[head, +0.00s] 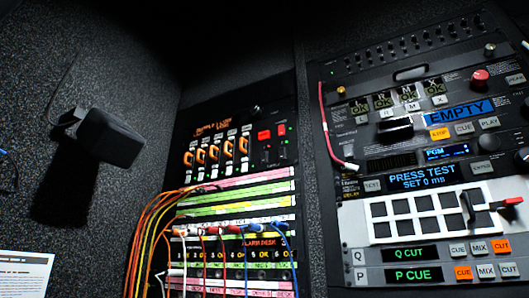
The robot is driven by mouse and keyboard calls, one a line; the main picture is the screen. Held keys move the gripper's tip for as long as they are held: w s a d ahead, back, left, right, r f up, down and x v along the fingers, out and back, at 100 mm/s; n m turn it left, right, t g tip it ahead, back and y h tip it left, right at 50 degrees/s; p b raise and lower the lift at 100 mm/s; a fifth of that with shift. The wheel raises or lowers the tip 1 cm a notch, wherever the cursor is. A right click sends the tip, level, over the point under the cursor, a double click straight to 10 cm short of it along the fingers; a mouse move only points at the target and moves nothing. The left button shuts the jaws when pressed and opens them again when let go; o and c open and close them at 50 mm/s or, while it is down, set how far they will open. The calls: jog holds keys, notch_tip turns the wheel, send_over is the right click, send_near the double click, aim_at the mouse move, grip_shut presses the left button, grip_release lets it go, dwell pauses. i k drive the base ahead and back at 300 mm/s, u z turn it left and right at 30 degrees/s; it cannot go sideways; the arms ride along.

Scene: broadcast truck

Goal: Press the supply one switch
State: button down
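The supply panel (240,120) is a black rack unit in the upper middle of the head view, with orange lettering at its upper left that seems to begin with "SUPPLY". Two small red switches sit at its right: a wider, brighter one (264,135) and a narrower one (281,130). Their labels are too small to read, so I cannot tell which is supply one. Several orange-framed controls (214,152) stand in a row to their left. A dark knob (254,111) is above the switches. My gripper is not in view.
Below the panel is a patch bay (240,203) with orange, yellow, white, red and blue cables hanging in front. A black box (111,139) juts from the left wall. At right, a rack (400,150) has buttons, displays, a red knob and a red-tipped lever (512,201).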

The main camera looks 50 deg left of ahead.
aim_at(263, 154)
jog(key=k, duration=0.6)
jog(key=u, duration=1.6)
